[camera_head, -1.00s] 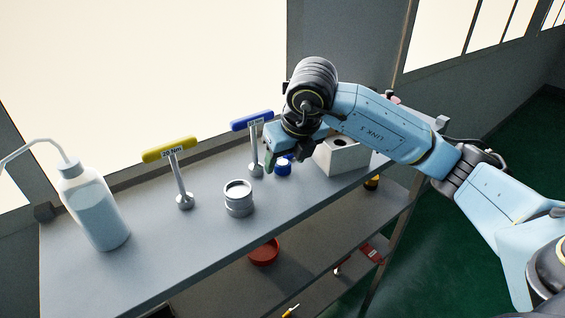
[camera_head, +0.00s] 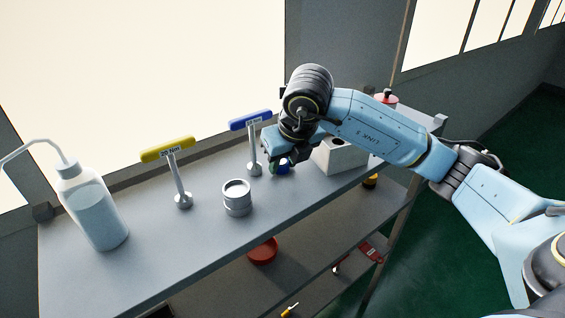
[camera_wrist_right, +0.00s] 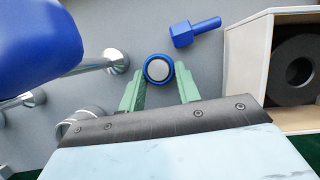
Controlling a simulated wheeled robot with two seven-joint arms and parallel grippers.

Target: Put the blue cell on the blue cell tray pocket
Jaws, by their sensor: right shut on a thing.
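The blue cell (camera_wrist_right: 158,69) is a short round blue piece with a silver top, in the right wrist view. It sits between the green fingertips of my right gripper (camera_wrist_right: 159,77), which is shut on it. In the head view the right gripper (camera_head: 280,162) is low over the bench, and the blue cell (camera_head: 284,170) shows partly beneath it. I cannot tell whether the cell touches the bench. I do not make out the blue cell tray pocket in either view. My left gripper is not in view.
A blue bolt (camera_wrist_right: 195,32) lies just beyond the cell. A pale box (camera_head: 341,157) holding a dark ring stands to the right. A blue-handled tool (camera_head: 252,122), a yellow-handled tool (camera_head: 168,149), a metal cup (camera_head: 237,199) and a bottle (camera_head: 95,211) stand left.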

